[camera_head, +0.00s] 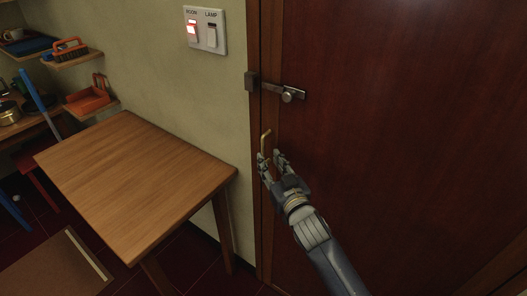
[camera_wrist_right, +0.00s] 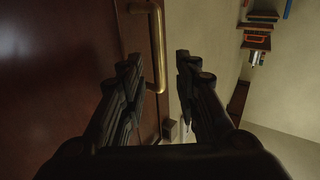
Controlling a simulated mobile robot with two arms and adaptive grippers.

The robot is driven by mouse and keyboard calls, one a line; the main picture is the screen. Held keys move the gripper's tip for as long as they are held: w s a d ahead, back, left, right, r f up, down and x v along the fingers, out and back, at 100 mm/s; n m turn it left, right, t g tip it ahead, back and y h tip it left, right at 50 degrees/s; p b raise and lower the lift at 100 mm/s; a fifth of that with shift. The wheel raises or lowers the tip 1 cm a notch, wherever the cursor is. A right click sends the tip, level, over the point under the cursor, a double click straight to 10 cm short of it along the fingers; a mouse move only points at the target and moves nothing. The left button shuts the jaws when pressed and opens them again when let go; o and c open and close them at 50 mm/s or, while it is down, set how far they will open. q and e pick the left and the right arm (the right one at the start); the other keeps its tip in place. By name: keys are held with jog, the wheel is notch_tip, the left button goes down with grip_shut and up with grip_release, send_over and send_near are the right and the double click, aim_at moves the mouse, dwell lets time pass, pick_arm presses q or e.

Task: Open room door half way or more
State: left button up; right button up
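The room door (camera_head: 400,120) is dark red-brown wood and looks closed against its frame. Its brass handle (camera_head: 264,140) is near the door's left edge. My right gripper (camera_head: 269,158) is at the handle's lower part. In the right wrist view, my right gripper (camera_wrist_right: 160,70) is open, with a clear gap between its fingers. The brass handle (camera_wrist_right: 159,48) shows just beyond and between the fingertips; contact is not clear. A metal slide bolt (camera_head: 289,95) is above the handle, with its bracket (camera_head: 250,82) on the frame side. My left gripper is not in view.
A wooden table (camera_head: 135,175) stands left of the door, close to the frame. A switch plate (camera_head: 205,30) labelled ROOM and LAMP is on the wall, its left switch lit red. A mat (camera_head: 50,270) lies on the floor.

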aim_at(264, 151)
jog(key=shift+x, duration=2.45)
grip_shut()
